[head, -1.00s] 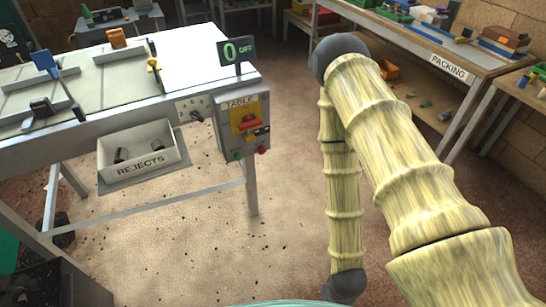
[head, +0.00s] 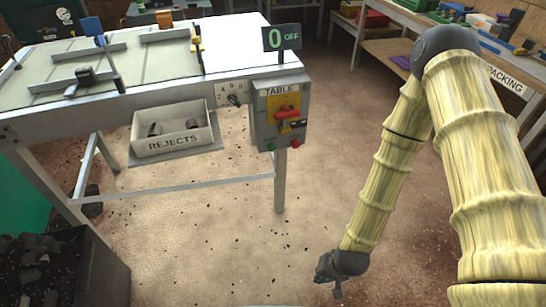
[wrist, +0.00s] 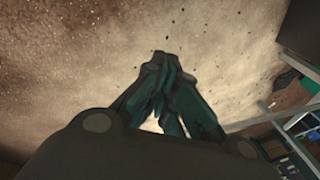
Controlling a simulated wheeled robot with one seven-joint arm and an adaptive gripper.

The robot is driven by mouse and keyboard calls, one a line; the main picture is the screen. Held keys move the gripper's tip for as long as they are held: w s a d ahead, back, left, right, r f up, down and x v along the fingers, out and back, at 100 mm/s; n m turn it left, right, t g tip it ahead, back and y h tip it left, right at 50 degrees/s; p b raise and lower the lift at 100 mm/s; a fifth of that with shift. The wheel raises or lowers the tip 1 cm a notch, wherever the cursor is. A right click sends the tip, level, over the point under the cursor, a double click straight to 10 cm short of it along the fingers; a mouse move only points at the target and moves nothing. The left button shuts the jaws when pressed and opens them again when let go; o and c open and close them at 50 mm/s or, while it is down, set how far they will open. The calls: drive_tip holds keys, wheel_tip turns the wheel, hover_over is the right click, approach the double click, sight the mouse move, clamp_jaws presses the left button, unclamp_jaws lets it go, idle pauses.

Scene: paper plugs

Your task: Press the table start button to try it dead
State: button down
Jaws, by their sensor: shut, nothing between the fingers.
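The grey TABLE control box (head: 281,116) hangs at the right front corner of the sorting table. Low on its face are a green button (head: 271,147) and a red button (head: 296,143). Above them a red handle (head: 287,113) sits on a yellow plate, with a small dark piece beside its lower right. A sign (head: 282,39) on top reads 0 OFF. My gripper (head: 337,290) is low over the floor, right of and below the box, well apart from it. In the wrist view its dark teal fingers (wrist: 161,58) are together and empty, with bare floor beyond.
A REJECTS bin (head: 173,148) with dark pieces hangs left of the box, near a small dial (head: 235,97). A table leg (head: 280,185) stands below the box. The PACKING bench (head: 480,62) is at the right. A dark crate (head: 110,275) is front left.

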sight(272, 148)
drive_tip(key=w+a+r+m+t+y+b, duration=0.1)
drive_tip(key=w+a+b, duration=0.25)
drive_tip(key=w, duration=0.45)
drive_tip(key=w+a+r+m+t+y+b, duration=0.1)
drive_tip(key=w+a+t+b, duration=0.1)
drive_tip(key=w+a, duration=0.5)
drive_tip(key=w+a+r+m+t+y+b, duration=0.1)
drive_tip(key=w+r, duration=0.3)
drive_tip(key=w, duration=0.4)
drive_tip(key=w+a+r+m+t+y+b, duration=0.1)
drive_tip(key=w+r+b, duration=0.2)
drive_tip(key=w+r, duration=0.2)
drive_tip(key=w, duration=0.3)
drive_tip(key=shift+w+a+r+m, duration=0.15)
drive_tip(key=shift+a+r+m, duration=0.1)
drive_tip(key=shift+m, duration=0.05)
drive_tip(key=shift+w, duration=0.1)
drive_tip(key=w+a+b, duration=0.1)
drive_tip(key=w+a, duration=0.1)
drive_tip(key=w, duration=0.6)
drive_tip(key=shift+a+b, duration=0.3)
drive_tip(key=shift+a, duration=0.05)
drive_tip(key=shift+w+a, duration=0.1)
drive_tip(key=shift+w, duration=0.1)
drive_tip(key=shift+w, duration=0.25)
